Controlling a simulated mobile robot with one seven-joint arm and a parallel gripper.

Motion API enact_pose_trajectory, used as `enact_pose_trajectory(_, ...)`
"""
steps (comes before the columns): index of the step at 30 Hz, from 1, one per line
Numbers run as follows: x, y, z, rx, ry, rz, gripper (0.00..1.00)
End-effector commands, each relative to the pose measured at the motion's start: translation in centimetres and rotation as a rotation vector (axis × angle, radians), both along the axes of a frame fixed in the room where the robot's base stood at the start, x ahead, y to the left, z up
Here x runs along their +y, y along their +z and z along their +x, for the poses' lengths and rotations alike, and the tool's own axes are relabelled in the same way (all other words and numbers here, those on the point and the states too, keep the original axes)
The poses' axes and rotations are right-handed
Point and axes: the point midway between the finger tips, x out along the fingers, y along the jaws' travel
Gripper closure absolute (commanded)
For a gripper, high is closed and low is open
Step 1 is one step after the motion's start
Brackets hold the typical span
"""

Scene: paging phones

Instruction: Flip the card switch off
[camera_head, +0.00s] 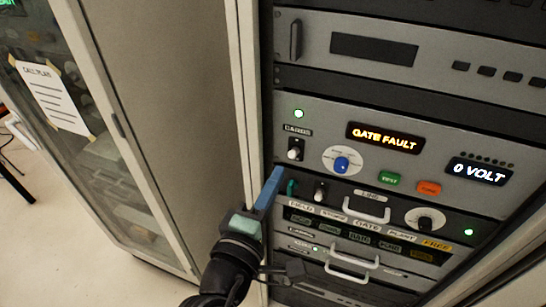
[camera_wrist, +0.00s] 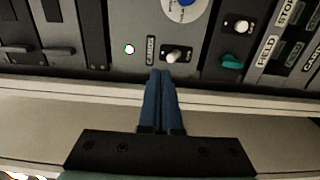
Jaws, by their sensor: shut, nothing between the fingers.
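A second pale toggle (camera_head: 319,193) sits on the panel below, beside a teal lever (camera_head: 291,187); both show at upper right in the wrist view. Contact cannot be told.
The panel has a blue knob (camera_head: 341,164), green and orange buttons, a "GATE FAULT" display (camera_head: 384,138) and a "0 VOLT" display (camera_head: 479,171). Drawer handles (camera_head: 366,209) stick out below. The rack's pale frame edge (camera_head: 245,90) runs beside my gripper. A glass-door cabinet stands at left.

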Motion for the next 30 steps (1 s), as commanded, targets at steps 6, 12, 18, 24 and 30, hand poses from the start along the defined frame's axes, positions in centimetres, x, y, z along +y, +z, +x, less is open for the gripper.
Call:
enact_pose_trajectory(6,-0.8,0.1,2.1,-0.004,-0.002,0.003,1.0)
enact_pose_trajectory(12,-1.6,0.1,4.4,-0.004,-0.003,0.004,1.0)
enact_pose_trajectory(18,-2.2,0.1,6.5,-0.005,-0.001,0.005,1.0)
enact_pose_trajectory(24,-2.6,0.1,7.8,-0.004,0.0,0.006,1.0)
enact_pose_trajectory(30,-2.8,0.1,8.2,-0.004,0.0,0.006,1.0)
